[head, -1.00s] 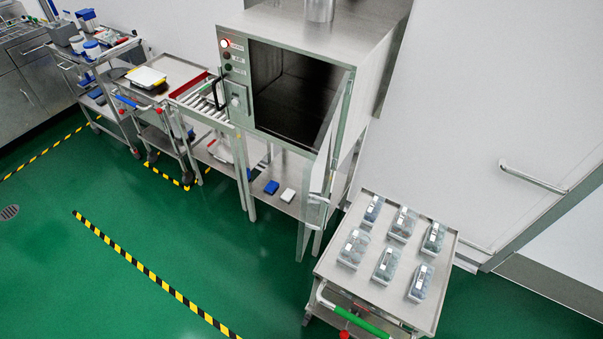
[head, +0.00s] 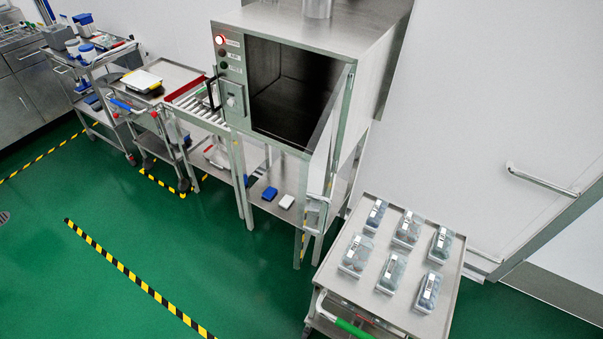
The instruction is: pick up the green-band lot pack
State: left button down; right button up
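Several clear lot packs with white labels stand in two rows on the steel cart top at the lower right. One is at the back left (head: 376,215), one at the back middle (head: 407,228), one at the back right (head: 440,244). The front row has a left pack (head: 356,254), a middle pack (head: 392,272) and a right pack (head: 428,291). Their contents look grey-blue. I cannot make out a green band on any of them. Neither of my grippers is in view.
The cart (head: 335,286) has a green handle (head: 353,329) at its front. A steel washer cabinet (head: 290,85) stands open behind it, its door (head: 329,130) swung outward. A roller conveyor (head: 196,105) and other carts are at left. Green floor (head: 120,215) is clear in front.

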aim_at(441, 247)
jog(key=l+z, duration=0.1)
jog(key=z, duration=1.2)
